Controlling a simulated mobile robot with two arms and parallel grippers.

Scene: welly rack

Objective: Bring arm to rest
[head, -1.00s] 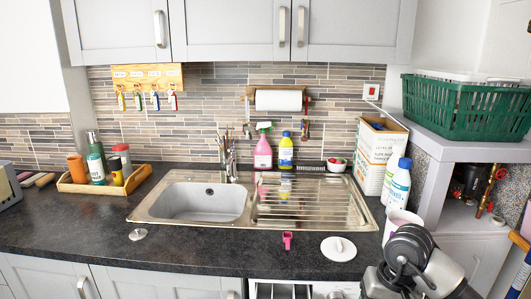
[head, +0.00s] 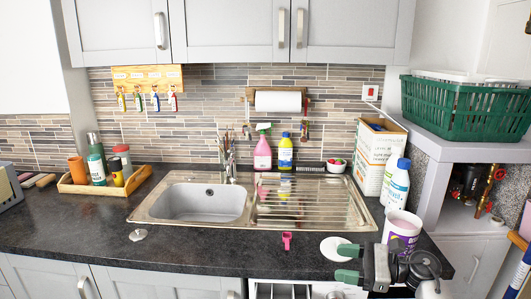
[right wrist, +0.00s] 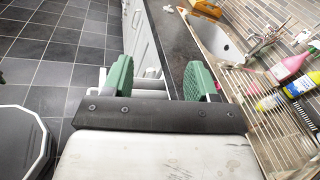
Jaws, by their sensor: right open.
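My right gripper (head: 348,264) is at the lower right of the head view, over the front edge of the counter. Its two green fingers are apart with nothing between them. The right wrist view also shows the open green fingers (right wrist: 157,78), with the counter edge and floor beyond. Part of the white lid (head: 333,247) on the counter is hidden behind the gripper. My left gripper does not show in either view.
The dark counter (head: 90,235) holds a steel sink (head: 150,210), a white tub (head: 402,228), a white bottle (head: 397,188) and a pink item (head: 286,241) near the front edge. A green basket (head: 465,112) stands on the right shelf. The counter's front left is mostly clear.

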